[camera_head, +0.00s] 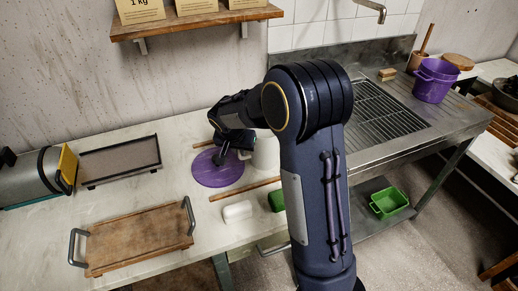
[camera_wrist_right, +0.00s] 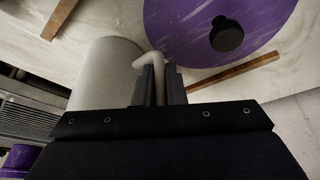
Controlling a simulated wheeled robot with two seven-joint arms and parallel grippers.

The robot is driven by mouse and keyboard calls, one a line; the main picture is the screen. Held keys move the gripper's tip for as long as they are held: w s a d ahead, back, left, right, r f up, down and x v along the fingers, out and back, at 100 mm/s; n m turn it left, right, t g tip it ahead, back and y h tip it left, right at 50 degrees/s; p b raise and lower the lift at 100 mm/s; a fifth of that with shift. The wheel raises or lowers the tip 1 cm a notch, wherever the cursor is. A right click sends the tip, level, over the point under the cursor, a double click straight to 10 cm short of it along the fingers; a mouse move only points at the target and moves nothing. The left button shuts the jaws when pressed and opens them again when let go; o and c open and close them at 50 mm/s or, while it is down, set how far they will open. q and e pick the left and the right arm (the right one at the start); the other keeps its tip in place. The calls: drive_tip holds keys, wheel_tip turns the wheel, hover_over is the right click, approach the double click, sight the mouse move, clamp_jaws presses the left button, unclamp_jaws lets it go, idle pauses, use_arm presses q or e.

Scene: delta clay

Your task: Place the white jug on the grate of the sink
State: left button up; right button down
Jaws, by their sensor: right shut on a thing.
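The white jug (camera_head: 266,152) is at the back of the pale worktop, partly hidden behind my right arm. In the right wrist view the jug's body (camera_wrist_right: 104,76) is left of the fingers, and its handle passes between them. My right gripper (camera_wrist_right: 160,85) is shut on that handle; it also shows in the head view (camera_head: 224,152). I cannot tell whether the jug's base touches the worktop. The sink's metal grate (camera_head: 378,116) is to the right, partly covered by my arm. My left gripper is out of view.
A purple disc (camera_head: 217,170) with a black knob lies beside the jug. A wooden stick (camera_head: 240,190), a white block (camera_head: 237,211) and a green block (camera_head: 276,202) lie in front. A purple pot (camera_head: 433,84) stands right of the grate. The visible grate is clear.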

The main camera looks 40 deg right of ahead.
drive_tip(key=shift+r, duration=0.1)
drive_tip(key=shift+r, duration=0.6)
drive_tip(key=v, duration=0.2)
drive_tip(key=shift+d+r, duration=0.15)
drive_tip(key=shift+r, duration=0.25)
drive_tip(key=s+a+r, duration=0.3)
drive_tip(key=s+r, duration=0.6)
drive_tip(key=s, duration=0.4)
drive_tip(key=shift+a+b, duration=0.25)
drive_tip(key=shift+b, duration=0.15)
